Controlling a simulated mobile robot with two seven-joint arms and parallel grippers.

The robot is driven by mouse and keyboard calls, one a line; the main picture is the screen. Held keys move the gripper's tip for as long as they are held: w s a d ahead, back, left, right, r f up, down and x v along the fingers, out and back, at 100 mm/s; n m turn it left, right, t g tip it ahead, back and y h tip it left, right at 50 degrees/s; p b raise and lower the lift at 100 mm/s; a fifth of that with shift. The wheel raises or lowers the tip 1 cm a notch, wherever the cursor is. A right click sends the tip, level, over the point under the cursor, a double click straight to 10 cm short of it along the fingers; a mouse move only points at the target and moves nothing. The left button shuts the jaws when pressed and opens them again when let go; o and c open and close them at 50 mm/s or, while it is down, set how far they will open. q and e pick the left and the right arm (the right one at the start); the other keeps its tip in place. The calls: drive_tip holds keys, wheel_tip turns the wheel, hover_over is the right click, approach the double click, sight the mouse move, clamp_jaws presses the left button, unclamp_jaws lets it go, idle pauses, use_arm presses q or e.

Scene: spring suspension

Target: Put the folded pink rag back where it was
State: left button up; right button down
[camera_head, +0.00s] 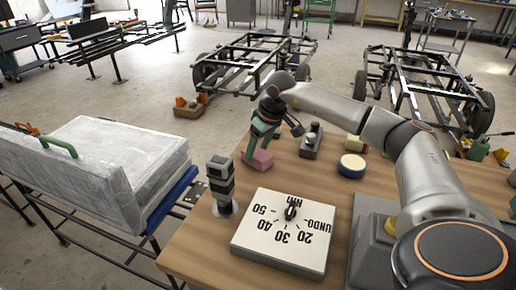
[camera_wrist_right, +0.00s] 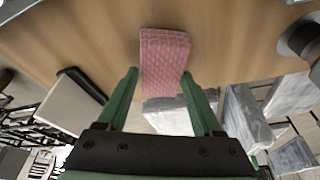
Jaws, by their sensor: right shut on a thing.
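The folded pink rag (camera_head: 262,160) is at the far-left part of the wooden table, near its edge, in the head view. My right gripper (camera_head: 264,141), with green fingers, comes down on it from above. In the right wrist view, the near end of the quilted pink rag (camera_wrist_right: 164,62) sits between the two green fingertips (camera_wrist_right: 159,78), and the gripper is shut on it. The rag is at or just above the table top; I cannot tell if it touches. My left gripper is not in view.
On the table (camera_head: 190,247) stand a dial box (camera_head: 282,262), a dark post-like device (camera_head: 221,184), a grey block with a knob (camera_head: 311,143) and a round blue-and-cream tin (camera_head: 352,166). A plastic-wrapped bench (camera_head: 118,150) is to the left. Bare wood lies between the rag and dial box.

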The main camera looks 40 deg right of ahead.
sight(268, 157)
drive_tip(key=shift+f, duration=0.2)
drive_tip(key=shift+c, duration=0.2)
unclamp_jaws()
drive_tip(key=shift+r, duration=0.5)
drive_tip(key=p+v, duration=0.1)
drive_tip(key=v, duration=1)
drive_tip(key=shift+r+p, duration=0.25)
drive_tip(key=shift+p, duration=0.1)
drive_tip(key=shift+s, duration=0.1)
drive_tip(key=shift+a, duration=0.1)
